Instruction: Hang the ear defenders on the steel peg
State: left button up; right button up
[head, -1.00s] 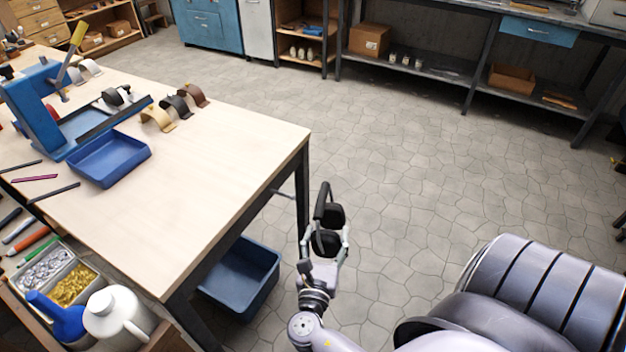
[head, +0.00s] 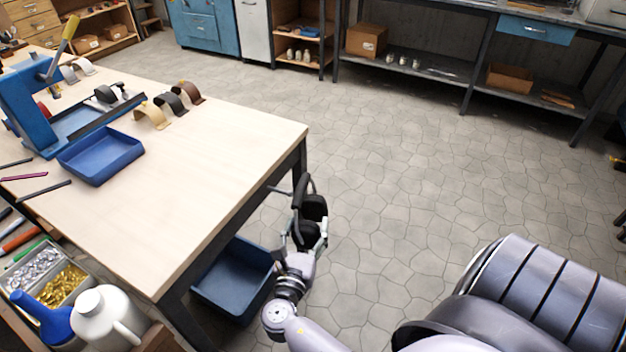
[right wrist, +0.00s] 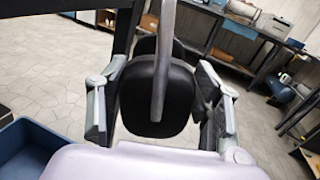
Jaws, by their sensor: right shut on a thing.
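The black ear defenders (head: 315,207) are held up beside the table's right corner in the head view, with the headband curving up on their left. My right gripper (head: 307,237) is shut on them. The steel peg (head: 280,190) sticks out at the table's side near the corner leg. The headband's top looks close to the peg; I cannot tell whether they touch. My left gripper is not in view.
The wooden table (head: 220,170) fills the left, with a blue tray (head: 100,157), a blue press (head: 30,105) and several curved straps on it. A blue bin (head: 235,280) stands on the floor below its edge. The floor to the right is clear.

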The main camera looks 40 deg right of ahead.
jog(key=w+a+f+b, duration=0.1)
jog(key=w+a+b, duration=0.1)
jog(key=w, duration=0.3)
jog(key=shift+w+a+b, duration=0.15)
jog(key=shift+w+b, duration=0.1)
jog(key=shift+b, duration=0.3)
jog(key=shift+f, duration=0.1)
dwell(0.6)
jog(key=o, duration=1.4)
jog(key=shift+o, duration=0.2)
jog(key=shift+a+f, duration=0.1)
